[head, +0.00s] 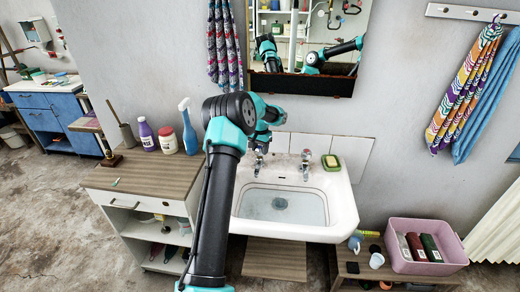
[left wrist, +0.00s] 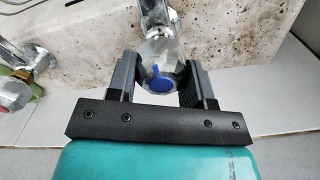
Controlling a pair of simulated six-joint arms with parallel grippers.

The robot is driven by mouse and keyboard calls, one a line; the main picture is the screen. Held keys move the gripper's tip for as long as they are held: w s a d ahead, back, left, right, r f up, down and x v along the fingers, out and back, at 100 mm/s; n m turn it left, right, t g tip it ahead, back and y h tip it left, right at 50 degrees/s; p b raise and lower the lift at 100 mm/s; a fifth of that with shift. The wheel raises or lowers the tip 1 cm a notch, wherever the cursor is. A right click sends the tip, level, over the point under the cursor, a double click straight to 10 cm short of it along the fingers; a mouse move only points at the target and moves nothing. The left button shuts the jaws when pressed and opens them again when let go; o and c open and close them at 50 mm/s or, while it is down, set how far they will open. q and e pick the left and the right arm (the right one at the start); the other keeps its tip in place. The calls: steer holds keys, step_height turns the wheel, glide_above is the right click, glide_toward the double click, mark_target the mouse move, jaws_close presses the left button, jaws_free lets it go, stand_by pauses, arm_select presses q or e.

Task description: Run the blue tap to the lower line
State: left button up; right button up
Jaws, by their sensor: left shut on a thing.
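The blue tap (left wrist: 162,72) is a chrome knob with a blue mark on its end. My left gripper (left wrist: 161,82) is shut on it, one finger on each side. In the head view my left gripper (head: 261,138) is at the tap on the back left of the white washbasin (head: 345,205), partly hidden by my arm. The basin's inside looks pale grey-blue, with a round dark drain shape at the bottom; I cannot make out a line or the water level. My right gripper is not directly in view.
A second chrome tap (head: 306,163), red-marked in the left wrist view (left wrist: 14,97), stands to the right in the head view. A yellow-green sponge in a dish (head: 331,162) sits on the rim. Bottles (head: 188,125) stand on the left cabinet; a pink tub (head: 425,240) is right.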

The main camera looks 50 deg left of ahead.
arm_select(q)
steer(key=o, duration=0.9)
steer(key=shift+r, duration=0.1)
step_height(320, 180, up, 17)
steer(key=shift+r, duration=0.15)
